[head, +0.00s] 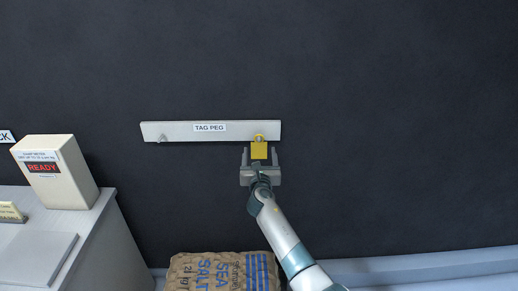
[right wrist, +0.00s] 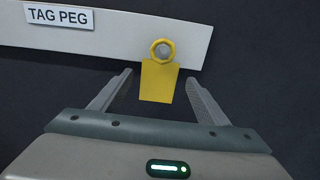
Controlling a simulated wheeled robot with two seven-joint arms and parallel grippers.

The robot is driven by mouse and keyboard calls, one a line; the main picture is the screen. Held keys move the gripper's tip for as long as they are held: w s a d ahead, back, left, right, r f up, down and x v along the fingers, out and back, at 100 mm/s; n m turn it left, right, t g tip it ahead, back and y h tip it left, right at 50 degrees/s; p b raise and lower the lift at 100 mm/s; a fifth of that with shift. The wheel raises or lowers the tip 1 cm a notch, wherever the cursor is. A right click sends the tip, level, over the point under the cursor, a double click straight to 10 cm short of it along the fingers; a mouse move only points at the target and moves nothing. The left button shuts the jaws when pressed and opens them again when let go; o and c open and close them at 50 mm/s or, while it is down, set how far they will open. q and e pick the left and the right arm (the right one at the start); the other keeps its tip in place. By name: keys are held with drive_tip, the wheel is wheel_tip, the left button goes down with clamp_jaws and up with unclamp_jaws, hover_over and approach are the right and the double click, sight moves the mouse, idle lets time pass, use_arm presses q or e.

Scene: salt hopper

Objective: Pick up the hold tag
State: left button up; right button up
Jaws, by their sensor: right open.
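The hold tag (head: 259,150) is a small yellow plate with a ring at its top. It hangs by the ring on the right peg of a pale rail labelled TAG PEG (head: 180,132) on the dark wall. In the right wrist view the tag (right wrist: 158,82) hangs between and beyond the fingers, its ring around a grey peg end. My right gripper (head: 260,154) is open just below the rail, one finger on each side of the tag, with gaps on both sides. It also shows in the right wrist view (right wrist: 159,82). My left gripper is out of view.
A bare peg (head: 162,139) sits at the rail's left end. At the left, a beige box reading READY (head: 56,170) stands on a pale counter (head: 85,225). A sea salt sack (head: 222,270) lies below. The wall to the right is clear.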

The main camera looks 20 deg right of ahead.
sight(259, 149)
drive_tip(key=shift+x, duration=1.85)
drive_tip(key=shift+a, duration=0.1)
drive_tip(key=c, duration=1.1)
